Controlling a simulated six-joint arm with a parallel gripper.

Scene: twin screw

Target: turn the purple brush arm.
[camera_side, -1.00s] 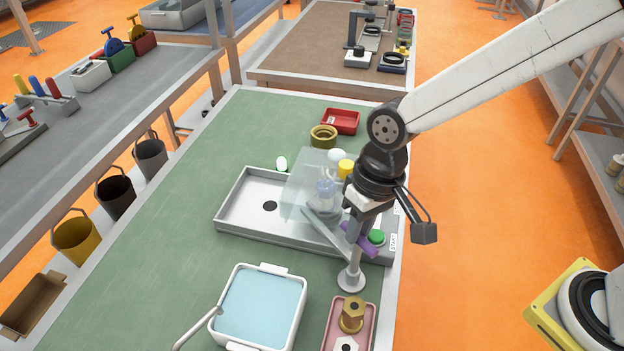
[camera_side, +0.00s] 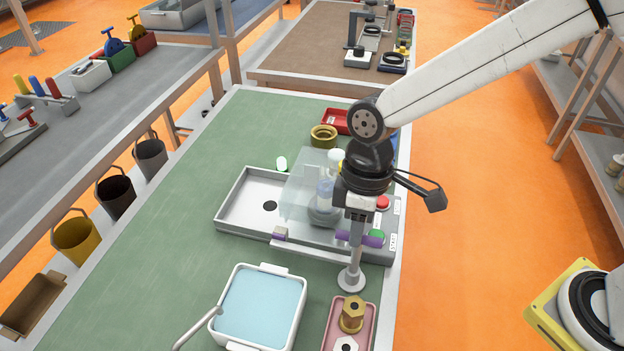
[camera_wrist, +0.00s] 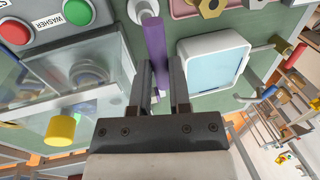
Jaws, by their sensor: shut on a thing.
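The purple brush arm (camera_side: 365,239) lies about level across the top of a grey post (camera_side: 351,273) with a round base, at the tray's front right. A purple piece (camera_side: 281,232) shows further left at the tray's front edge; whether the two join is hard to see. My gripper (camera_side: 357,236) points down over the arm at the post. In the wrist view, the purple bar (camera_wrist: 155,45) runs between my two fingers (camera_wrist: 160,82), which are shut on it. Part of the bar is hidden by the fingers.
A clear cover (camera_side: 302,200) over a flask stands on the grey tray (camera_side: 232,205). A red button (camera_side: 382,203) and green button (camera_side: 377,235) sit at right. A blue-filled basin (camera_side: 262,305) and pink tray (camera_side: 331,332) are in front. Green table at left is clear.

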